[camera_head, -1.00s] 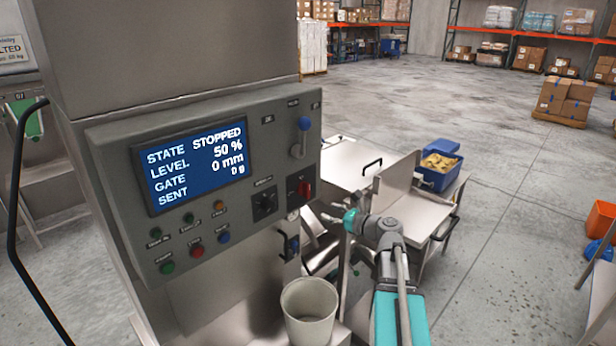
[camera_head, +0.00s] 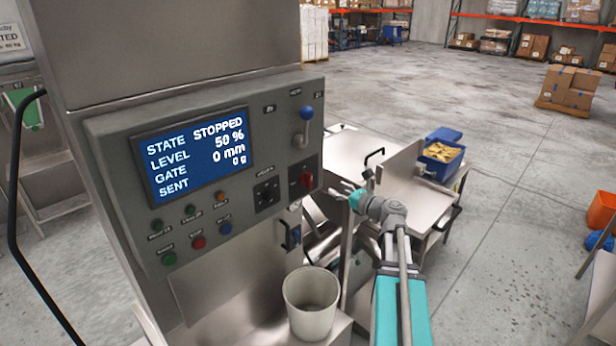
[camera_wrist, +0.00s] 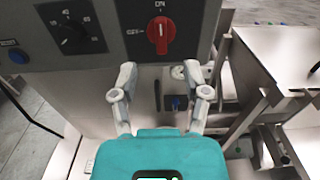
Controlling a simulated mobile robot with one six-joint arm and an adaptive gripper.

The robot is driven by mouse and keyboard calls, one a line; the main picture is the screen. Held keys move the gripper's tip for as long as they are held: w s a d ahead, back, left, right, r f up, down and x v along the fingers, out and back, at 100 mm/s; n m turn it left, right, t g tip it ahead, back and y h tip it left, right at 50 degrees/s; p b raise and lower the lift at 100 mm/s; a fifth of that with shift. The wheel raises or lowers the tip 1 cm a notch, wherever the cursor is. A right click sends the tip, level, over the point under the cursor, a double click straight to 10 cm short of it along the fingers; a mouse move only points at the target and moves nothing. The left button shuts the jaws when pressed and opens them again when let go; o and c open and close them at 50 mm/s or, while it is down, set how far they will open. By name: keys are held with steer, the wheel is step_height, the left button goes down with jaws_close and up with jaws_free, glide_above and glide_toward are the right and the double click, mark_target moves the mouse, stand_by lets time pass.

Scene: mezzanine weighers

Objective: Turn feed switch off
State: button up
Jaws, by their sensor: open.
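The feed switch looks to be the red rotary knob (camera_wrist: 161,36) on the grey control panel (camera_wrist: 98,53). In the wrist view its grip stands upright, towards the ON mark above it, with OFF marked at its left. The knob also shows at the panel's lower right in the head view (camera_head: 307,180). My gripper (camera_wrist: 158,71) is open and empty. Its two fingers sit apart, below and either side of the knob in the wrist view, not touching it. In the head view my gripper (camera_head: 350,185) is right of the panel.
The display (camera_head: 201,157) reads STOPPED, level 50 %, gate 0 mm, sent 0 g. A black selector dial (camera_wrist: 70,33) is left of the knob, and a blue-topped lever (camera_head: 306,113) above it. A grey bucket (camera_head: 311,304) stands below. A steel table (camera_head: 352,150) is behind my gripper.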

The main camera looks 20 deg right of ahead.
mark_target(311, 176)
steer(key=x, duration=1.2)
steer(key=shift+w+a+f, duration=0.1)
steer(key=shift+w, duration=0.05)
